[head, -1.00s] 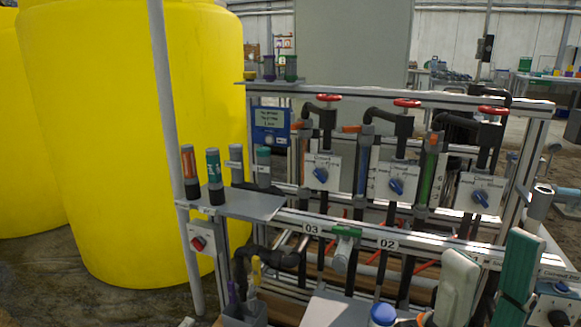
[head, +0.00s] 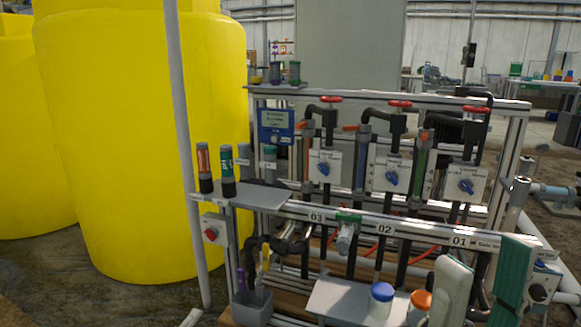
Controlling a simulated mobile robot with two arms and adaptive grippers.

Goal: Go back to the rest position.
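My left gripper is not in view. The skid's front rail (head: 345,223) carries labels 03, 02 and 01.
A grey shelf (head: 258,197) holds bottles at left. A lower shelf (head: 335,300) has a blue-lidded jar (head: 381,303) and an orange-lidded jar (head: 420,303). A white pad (head: 450,290) and green pad (head: 512,275) stand at front right. Yellow tanks (head: 140,150) fill the left.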

